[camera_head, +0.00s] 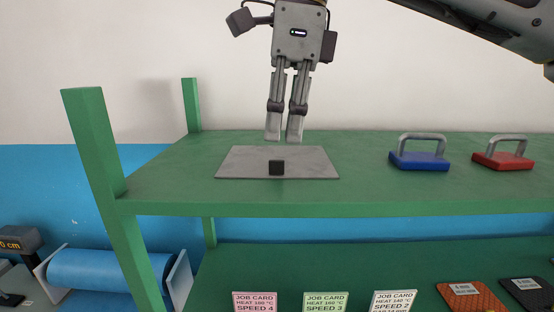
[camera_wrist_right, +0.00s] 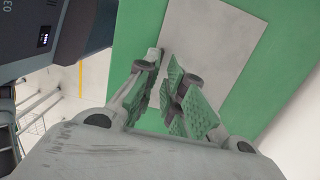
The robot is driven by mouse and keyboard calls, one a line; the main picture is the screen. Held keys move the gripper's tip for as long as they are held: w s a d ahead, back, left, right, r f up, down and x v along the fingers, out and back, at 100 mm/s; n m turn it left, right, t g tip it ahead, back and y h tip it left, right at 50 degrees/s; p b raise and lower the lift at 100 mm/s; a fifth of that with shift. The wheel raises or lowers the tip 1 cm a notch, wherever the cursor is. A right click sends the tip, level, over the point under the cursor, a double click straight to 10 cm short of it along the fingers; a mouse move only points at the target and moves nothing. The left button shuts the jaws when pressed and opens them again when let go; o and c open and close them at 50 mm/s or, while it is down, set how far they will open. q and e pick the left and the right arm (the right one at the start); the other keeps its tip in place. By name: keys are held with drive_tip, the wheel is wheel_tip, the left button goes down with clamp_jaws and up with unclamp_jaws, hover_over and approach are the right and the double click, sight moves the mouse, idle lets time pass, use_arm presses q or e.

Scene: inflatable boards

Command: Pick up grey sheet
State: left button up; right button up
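The grey sheet (camera_head: 245,165) lies flat on the green upper shelf, with a small black block (camera_head: 276,167) near its front middle. My right gripper (camera_head: 284,139) points down above the back edge of the sheet, apart from it as far as I can tell. Its two fingers are partly apart and nothing shows between them. In the right wrist view the sheet (camera_wrist_right: 215,45) lies beyond the fingertips (camera_wrist_right: 164,62), and the black block cannot be made out. My left gripper is not in view.
On the green shelf (camera_head: 350,195), a blue handled block (camera_head: 419,161) and a red one (camera_head: 503,160) stand to the right. A green post (camera_head: 100,150) rises at the front left. Job cards (camera_head: 325,302) and a blue roll (camera_head: 110,272) are lower down.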

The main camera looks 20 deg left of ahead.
sight(277, 160)
drive_tip(key=shift+f, duration=0.1)
drive_tip(key=shift+s+a+f+p, duration=0.1)
drive_tip(key=shift+a+f+p, duration=0.1)
drive_tip(key=shift+f, duration=0.65)
drive_tip(key=shift+a+f+p, duration=0.1)
drive_tip(key=shift+f+p, duration=0.15)
drive_tip(key=shift+f, duration=0.55)
drive_tip(key=shift+s+a+f+p, duration=0.1)
drive_tip(key=shift+a+f+p, duration=0.1)
drive_tip(key=shift+f, duration=0.65)
clamp_jaws()
drive_tip(key=shift+r, duration=0.1)
wheel_tip(277, 160, up, 10)
drive_tip(key=shift+b, duration=0.35)
